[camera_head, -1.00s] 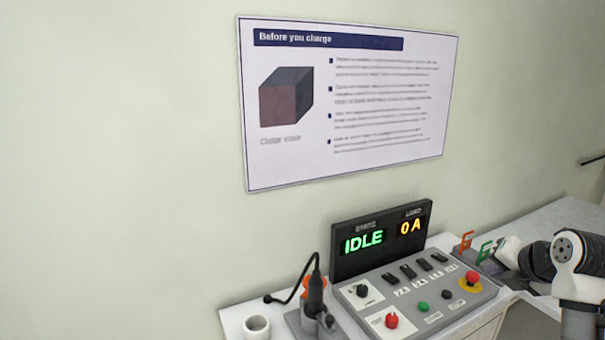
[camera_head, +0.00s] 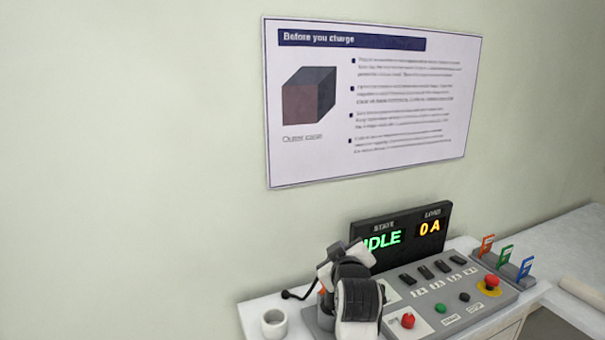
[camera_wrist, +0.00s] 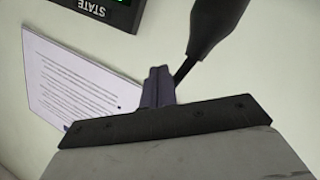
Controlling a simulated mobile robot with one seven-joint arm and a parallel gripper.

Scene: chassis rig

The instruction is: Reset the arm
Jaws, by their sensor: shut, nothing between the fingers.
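My arm's dark and white end part stands in front of the console's left side in the head view. It covers most of the black plug handle and the left edge of the display. My gripper (camera_wrist: 160,75) shows in the wrist view with its dark fingers together and nothing between them. A black handle with a thin tip or cord (camera_wrist: 212,28) is close beside the fingers there. I cannot tell whether they touch. The fingertips are hidden in the head view.
The grey console (camera_head: 455,310) has buttons, switches and a display (camera_head: 430,228) reading IDLE and 0 A. A white cup (camera_head: 274,325) stands left of my arm. Several coloured tags (camera_head: 504,256) stand at the right. A poster (camera_head: 400,150) hangs above.

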